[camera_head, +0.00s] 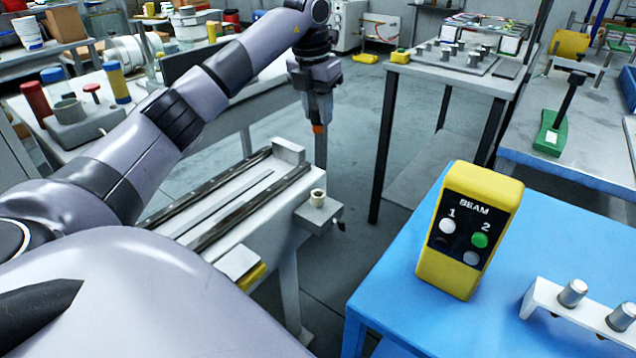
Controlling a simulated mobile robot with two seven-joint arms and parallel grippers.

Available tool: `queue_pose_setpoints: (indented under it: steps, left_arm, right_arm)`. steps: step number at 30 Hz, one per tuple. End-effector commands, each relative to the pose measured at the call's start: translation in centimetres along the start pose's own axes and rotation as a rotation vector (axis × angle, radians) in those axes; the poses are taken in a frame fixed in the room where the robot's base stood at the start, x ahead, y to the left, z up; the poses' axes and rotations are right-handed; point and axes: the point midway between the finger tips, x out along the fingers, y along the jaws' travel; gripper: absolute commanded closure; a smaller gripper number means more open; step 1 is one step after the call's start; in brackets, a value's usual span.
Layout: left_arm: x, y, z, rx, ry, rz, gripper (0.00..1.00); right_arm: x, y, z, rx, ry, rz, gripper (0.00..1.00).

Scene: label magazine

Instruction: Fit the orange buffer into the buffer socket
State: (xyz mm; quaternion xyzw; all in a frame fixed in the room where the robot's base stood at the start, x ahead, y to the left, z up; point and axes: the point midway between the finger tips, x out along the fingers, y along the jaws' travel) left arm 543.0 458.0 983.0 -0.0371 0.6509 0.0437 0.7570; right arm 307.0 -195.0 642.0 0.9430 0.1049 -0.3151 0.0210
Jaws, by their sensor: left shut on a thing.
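My left gripper (318,122) hangs pointing down beyond the far right end of the grey rail bench. It is shut on the orange buffer (317,129), of which only a small orange patch shows between the fingers. A pale round socket (318,197) on a small grey block stands at the bench's right side, and looks like the buffer socket. It is nearer to me and lower in the picture than the gripper, and the two are apart. The socket's opening faces up and looks empty. My right gripper is not in view.
The bench carries two dark rails (245,212). A blue table (400,270) at the right holds a yellow button box (468,230) and a white rack (570,312) with metal pegs. A grey table (455,68) stands behind. Open floor lies between the bench and these tables.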

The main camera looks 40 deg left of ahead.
Motion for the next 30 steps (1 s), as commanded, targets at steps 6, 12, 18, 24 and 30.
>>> queue_pose_setpoints:
  steps: [6, 12, 18, 24, 30]
  left_arm:
    - [6.3, 0.0, -1.1, 0.002, 0.005, 0.001, 0.99]
    - [10.5, 0.0, -1.7, 0.002, 0.003, -0.001, 0.99]
    - [12.0, -0.1, -1.8, 0.003, 0.000, -0.001, 0.99]
    - [14.5, -0.1, -2.3, 0.004, 0.004, -0.002, 0.99]
    - [16.1, -0.1, -2.5, 0.004, 0.000, -0.001, 0.99]
  right_arm:
    - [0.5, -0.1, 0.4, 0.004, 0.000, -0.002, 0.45]
    - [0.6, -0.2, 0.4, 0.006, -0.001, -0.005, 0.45]
    - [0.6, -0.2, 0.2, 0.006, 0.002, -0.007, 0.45]
    - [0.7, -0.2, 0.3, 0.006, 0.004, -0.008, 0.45]
    - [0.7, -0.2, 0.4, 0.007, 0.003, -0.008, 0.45]
